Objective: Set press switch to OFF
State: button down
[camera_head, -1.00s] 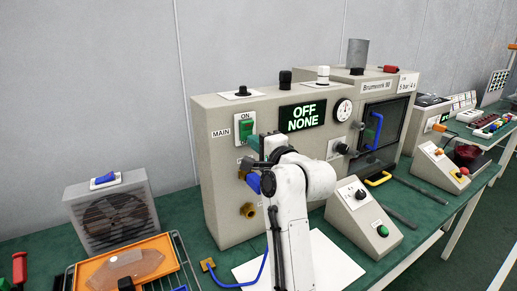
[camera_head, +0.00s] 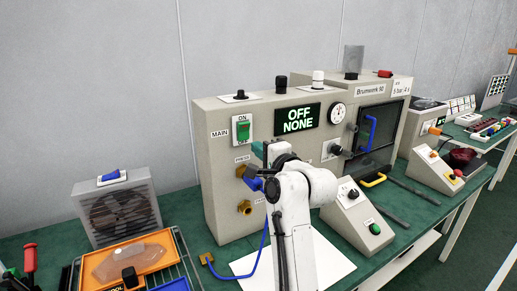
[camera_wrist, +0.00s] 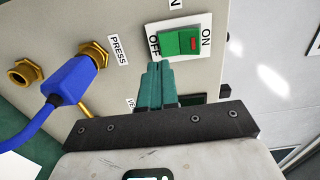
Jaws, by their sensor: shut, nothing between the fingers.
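The green rocker switch (camera_head: 243,130) sits on a white ON/OFF plate beside the MAIN label on the beige machine's front. It also shows in the wrist view (camera_wrist: 188,42), with a small red mark on it; I cannot tell which half is pressed in. The display (camera_head: 298,118) reads OFF NONE. My gripper (camera_head: 257,148) is shut and empty, below and right of the switch. In the wrist view its teal fingertips (camera_wrist: 160,65) are by the OFF end of the plate, with no clear contact.
A blue plug (camera_wrist: 72,80) sits in a brass socket (camera_wrist: 94,54) beside the PRESS label, close to my fingers, with a blue cable. An empty brass socket (camera_head: 244,207) is lower. A sloped control box (camera_head: 357,219) stands right of my arm.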

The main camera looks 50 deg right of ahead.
jog(key=shift+s+a, duration=0.15)
jog(key=shift+s, duration=0.45)
jog(key=b+v, duration=0.1)
jog(key=v, duration=0.7)
jog(key=shift+s+f+b, duration=0.3)
jog(key=shift+f+b, duration=0.05)
jog(key=shift+f, duration=0.05)
